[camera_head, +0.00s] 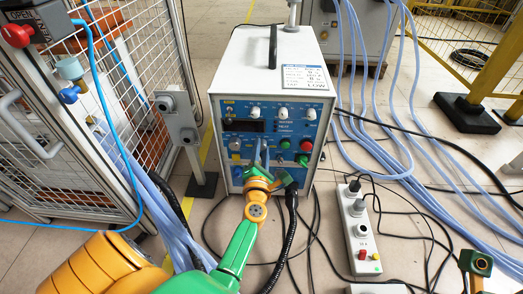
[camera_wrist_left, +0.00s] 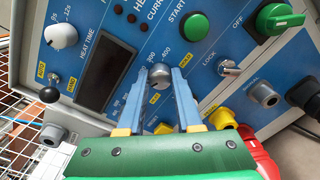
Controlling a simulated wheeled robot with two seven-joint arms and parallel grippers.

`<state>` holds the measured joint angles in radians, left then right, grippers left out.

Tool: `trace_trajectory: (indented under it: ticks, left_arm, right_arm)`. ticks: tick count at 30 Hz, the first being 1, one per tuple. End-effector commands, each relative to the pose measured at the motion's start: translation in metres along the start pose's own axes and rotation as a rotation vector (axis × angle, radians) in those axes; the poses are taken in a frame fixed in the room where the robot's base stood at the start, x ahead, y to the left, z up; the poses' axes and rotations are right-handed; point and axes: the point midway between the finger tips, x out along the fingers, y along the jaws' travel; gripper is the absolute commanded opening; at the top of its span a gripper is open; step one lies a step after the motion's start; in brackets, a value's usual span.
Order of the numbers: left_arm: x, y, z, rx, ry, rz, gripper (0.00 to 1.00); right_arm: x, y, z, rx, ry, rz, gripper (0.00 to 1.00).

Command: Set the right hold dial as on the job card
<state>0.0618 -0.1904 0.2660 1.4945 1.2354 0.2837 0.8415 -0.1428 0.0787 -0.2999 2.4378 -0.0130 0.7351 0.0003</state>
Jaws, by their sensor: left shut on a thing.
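The white heater box (camera_head: 262,75) stands on the floor with a blue front panel. Three white dials, left (camera_head: 254,112), middle (camera_head: 283,113) and right (camera_head: 309,112), sit in a row high on it; their labels are too small to read. The job card (camera_head: 304,78) lies on the top; its text is not legible. My left gripper (camera_head: 263,150) is at the panel, below that row. In the left wrist view its blue fingers are shut on a small grey knob (camera_wrist_left: 160,75) ringed by numbers. I cannot tell whether this is the hold dial. My right gripper's fingers are not visible.
The wrist view shows a white dial (camera_wrist_left: 61,36), a dark display (camera_wrist_left: 106,76), a green start button (camera_wrist_left: 194,26) and a lock knob (camera_wrist_left: 228,68) close around. A mesh cage (camera_head: 110,90) stands left.

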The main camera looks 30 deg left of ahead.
Motion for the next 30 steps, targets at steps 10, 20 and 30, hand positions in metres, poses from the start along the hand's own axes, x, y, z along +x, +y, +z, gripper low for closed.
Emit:
trace_trajectory:
  ticks: [10, 20, 30]
  left_arm:
    - [-0.0003, -0.001, 0.0, -0.053, -0.002, -0.003, 0.0]
    - [-0.0003, -0.0008, 0.0001, -0.054, -0.002, -0.002, 0.0]
    - [-0.0001, -0.0002, 0.0, -0.052, -0.002, -0.001, 0.64]
  right_arm:
    - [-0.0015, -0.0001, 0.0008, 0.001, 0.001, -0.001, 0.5]
    - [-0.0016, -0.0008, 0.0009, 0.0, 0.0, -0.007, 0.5]
    - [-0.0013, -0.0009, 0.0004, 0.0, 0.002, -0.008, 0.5]
